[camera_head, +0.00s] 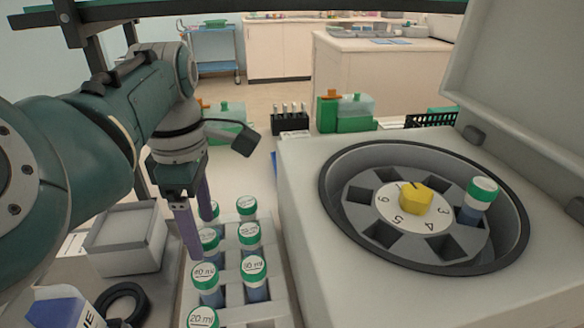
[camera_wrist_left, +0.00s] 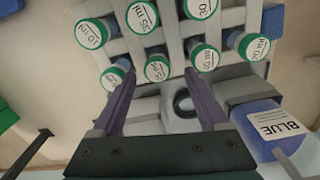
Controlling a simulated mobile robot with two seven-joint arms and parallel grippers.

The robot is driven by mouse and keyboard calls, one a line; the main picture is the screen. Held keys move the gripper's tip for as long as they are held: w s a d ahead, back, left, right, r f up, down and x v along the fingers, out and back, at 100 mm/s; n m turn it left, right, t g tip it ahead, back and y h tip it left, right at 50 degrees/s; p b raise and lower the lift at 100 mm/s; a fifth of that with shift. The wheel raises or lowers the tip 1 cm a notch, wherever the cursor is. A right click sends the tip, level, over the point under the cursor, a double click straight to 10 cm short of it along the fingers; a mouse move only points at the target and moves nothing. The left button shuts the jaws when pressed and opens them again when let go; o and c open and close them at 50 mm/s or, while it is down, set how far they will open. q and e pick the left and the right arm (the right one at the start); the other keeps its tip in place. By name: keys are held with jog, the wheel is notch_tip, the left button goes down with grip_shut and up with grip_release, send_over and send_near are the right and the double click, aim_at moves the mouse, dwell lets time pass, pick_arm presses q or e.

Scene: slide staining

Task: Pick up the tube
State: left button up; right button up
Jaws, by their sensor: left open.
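Several tubes with green caps and white labelled tops stand in a light rack (camera_head: 231,285) left of the centrifuge. They include a "40 ml" tube (camera_head: 205,277) and a "30 ml" tube (camera_head: 254,268). Another capped tube (camera_head: 481,193) sits tilted in a slot of the centrifuge rotor (camera_head: 385,233). My left gripper (camera_head: 198,228) points down over the rack's left side, open and empty. In the left wrist view one capped tube (camera_wrist_left: 157,68) shows between and just beyond the two purple fingers; whether they touch it is unclear. My right gripper is not in view.
The centrifuge (camera_head: 300,165) stands open on the right, lid raised. Green-lidded containers (camera_head: 347,112) and a small black rack (camera_head: 290,123) stand behind.

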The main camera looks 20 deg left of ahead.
aim_at(203, 236)
pick_arm(q)
notch_tip(203, 236, down, 3)
jog(key=shift+w+a+f+b, duration=0.1)
jog(key=shift+f+b, duration=0.05)
jog(key=shift+b, duration=0.2)
grip_shut()
dwell(0.4)
